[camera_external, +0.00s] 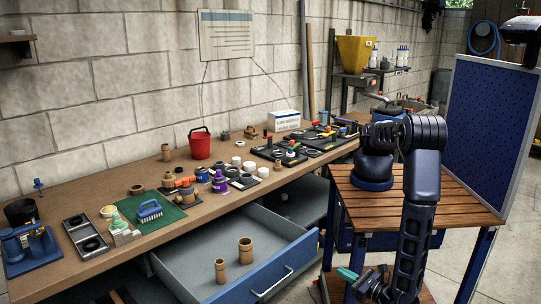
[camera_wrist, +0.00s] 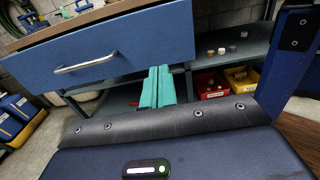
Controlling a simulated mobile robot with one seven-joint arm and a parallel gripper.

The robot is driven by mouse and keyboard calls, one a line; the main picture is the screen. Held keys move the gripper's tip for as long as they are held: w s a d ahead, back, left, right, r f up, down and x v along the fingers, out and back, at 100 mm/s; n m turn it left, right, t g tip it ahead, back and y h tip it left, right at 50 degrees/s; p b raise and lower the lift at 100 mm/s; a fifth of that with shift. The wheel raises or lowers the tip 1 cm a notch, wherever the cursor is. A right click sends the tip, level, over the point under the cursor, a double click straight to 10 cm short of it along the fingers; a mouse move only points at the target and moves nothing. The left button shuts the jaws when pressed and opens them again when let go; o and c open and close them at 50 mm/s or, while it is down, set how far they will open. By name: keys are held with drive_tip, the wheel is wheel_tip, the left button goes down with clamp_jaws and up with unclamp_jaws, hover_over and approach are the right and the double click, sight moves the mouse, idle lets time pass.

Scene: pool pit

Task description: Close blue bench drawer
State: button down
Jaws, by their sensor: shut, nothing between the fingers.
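The blue bench drawer (camera_external: 216,257) is pulled out from under the wooden workbench, with its grey inside showing. Two brown cylindrical fittings (camera_external: 245,250) stand in it. Its blue front (camera_wrist: 150,35) and silver handle (camera_wrist: 86,63) fill the upper left of the wrist view. My gripper (camera_external: 347,274) is low, to the right of the drawer front in the external view. In the wrist view its teal fingers (camera_wrist: 158,84) are together and empty, overlapping the lower right edge of the front, right of the handle. I cannot tell whether they touch it.
A slatted wooden table (camera_external: 430,202) with blue legs stands right of the drawer, close to my arm. Red (camera_wrist: 211,87) and yellow (camera_wrist: 241,78) bins sit on a low shelf under the bench. The bench top (camera_external: 110,270) holds many tools and fittings.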

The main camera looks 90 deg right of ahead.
sight(305, 252)
drive_tip(key=x, duration=1.3)
drive_tip(key=shift+w+d+f, duration=0.15)
drive_tip(key=shift+w+d, duration=0.1)
drive_tip(key=shift+d, duration=0.05)
